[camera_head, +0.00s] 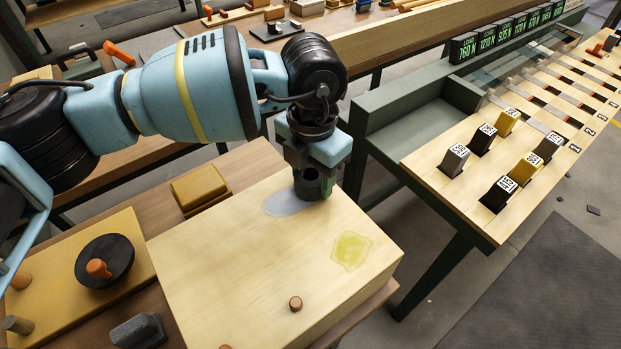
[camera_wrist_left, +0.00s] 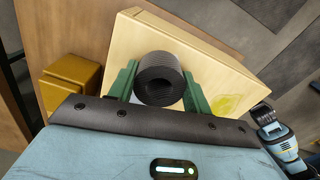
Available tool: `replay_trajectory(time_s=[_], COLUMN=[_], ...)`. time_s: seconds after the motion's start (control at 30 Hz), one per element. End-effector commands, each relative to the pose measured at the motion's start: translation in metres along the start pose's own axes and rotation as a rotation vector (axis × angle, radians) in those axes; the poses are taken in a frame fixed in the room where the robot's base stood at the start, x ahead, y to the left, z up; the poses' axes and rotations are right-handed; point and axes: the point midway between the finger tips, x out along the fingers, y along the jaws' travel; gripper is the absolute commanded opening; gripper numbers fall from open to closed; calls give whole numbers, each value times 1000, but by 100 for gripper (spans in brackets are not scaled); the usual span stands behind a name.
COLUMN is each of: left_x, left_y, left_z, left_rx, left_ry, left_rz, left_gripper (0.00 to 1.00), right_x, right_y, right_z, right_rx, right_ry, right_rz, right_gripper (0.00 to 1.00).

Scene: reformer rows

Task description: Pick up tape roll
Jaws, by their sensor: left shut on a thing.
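The tape roll (camera_head: 308,186) is black and ring-shaped, with its round hole showing. It is at the far right part of the pale wooden block's top (camera_head: 240,255), over or beside a grey oval patch (camera_head: 285,202). I cannot tell whether it touches the block. My left gripper (camera_head: 314,181) points down and is shut on the roll. In the left wrist view, the roll (camera_wrist_left: 160,63) sits between the two green fingers (camera_wrist_left: 158,85), one on each side. My right gripper is not in view.
A yellow stain (camera_head: 351,250) and a brown peg (camera_head: 295,303) are on the block's top. A yellow box (camera_head: 200,188) stands behind it. A black disc (camera_head: 104,268) with an orange knob lies on a board at left. A rack table (camera_head: 460,215) with blocks stands at right.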

Motion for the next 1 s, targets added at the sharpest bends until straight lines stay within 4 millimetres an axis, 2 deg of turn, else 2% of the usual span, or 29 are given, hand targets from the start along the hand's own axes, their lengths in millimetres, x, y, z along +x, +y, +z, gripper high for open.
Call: replay_trajectory(time_s=[0.07, 0.43, 0.57, 0.7, 0.87, 1.0], left_x=[0, -5, -16, -35, -38, -41], left_y=[0, 0, 0, 0, -33, -68], left_z=[0, 0, 0, 1, -11, -22], left_rx=[0, 0, 0, 0, 9, 10], left_ry=[0, -1, -2, -3, 1, 0], left_rz=[0, 1, 0, 0, -1, -1], left_gripper=[27, 26, 26, 26, 26, 26], right_x=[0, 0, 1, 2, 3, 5], right_y=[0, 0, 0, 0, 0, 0], right_z=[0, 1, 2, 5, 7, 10], right_rx=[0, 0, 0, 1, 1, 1], right_ry=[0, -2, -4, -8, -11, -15], right_rz=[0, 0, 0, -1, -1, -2], right_gripper=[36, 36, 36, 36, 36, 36])
